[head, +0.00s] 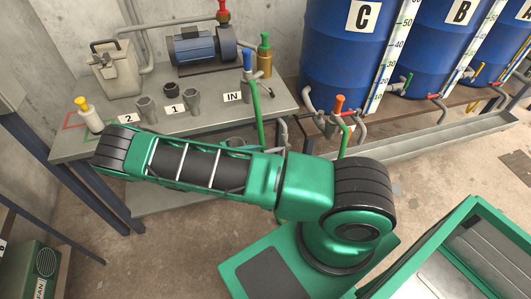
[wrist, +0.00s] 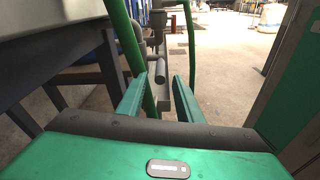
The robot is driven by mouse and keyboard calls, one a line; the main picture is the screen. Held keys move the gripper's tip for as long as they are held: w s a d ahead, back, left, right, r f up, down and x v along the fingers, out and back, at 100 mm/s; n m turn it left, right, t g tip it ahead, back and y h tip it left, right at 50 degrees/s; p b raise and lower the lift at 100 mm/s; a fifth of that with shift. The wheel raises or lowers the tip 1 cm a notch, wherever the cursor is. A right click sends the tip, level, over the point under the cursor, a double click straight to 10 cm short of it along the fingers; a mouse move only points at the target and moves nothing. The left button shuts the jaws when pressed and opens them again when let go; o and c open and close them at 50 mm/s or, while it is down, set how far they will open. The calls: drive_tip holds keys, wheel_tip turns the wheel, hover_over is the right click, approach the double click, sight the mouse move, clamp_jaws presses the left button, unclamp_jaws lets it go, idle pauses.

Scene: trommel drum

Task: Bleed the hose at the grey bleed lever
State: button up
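My gripper (wrist: 160,88) is open in the wrist view, with its two green fingers apart. A grey cylindrical bar (wrist: 160,71), possibly the bleed lever, shows between and beyond the fingertips. I cannot tell whether they touch it. A green hose (wrist: 127,40) runs down at the left of the fingers, and another green length (wrist: 190,40) is at the right. In the head view the hose (head: 256,112) hangs from a blue-topped connector (head: 247,62) by the IN socket. Another green length (head: 345,135) is below an orange-topped connector (head: 339,104). My gripper is hidden there behind my arm.
A grey bench (head: 75,150) carries a pump (head: 200,46), a grey canister (head: 117,72), a yellow-topped connector (head: 88,115) and sockets marked 2, 1 and IN. Blue tanks (head: 345,65) stand at the back right above a grey trough (head: 430,138). Bench legs (wrist: 65,75) are close at left in the wrist view.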

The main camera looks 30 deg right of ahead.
drive_tip(key=f+v, duration=0.1)
drive_tip(key=v, duration=0.6)
drive_tip(key=shift+r, duration=0.4)
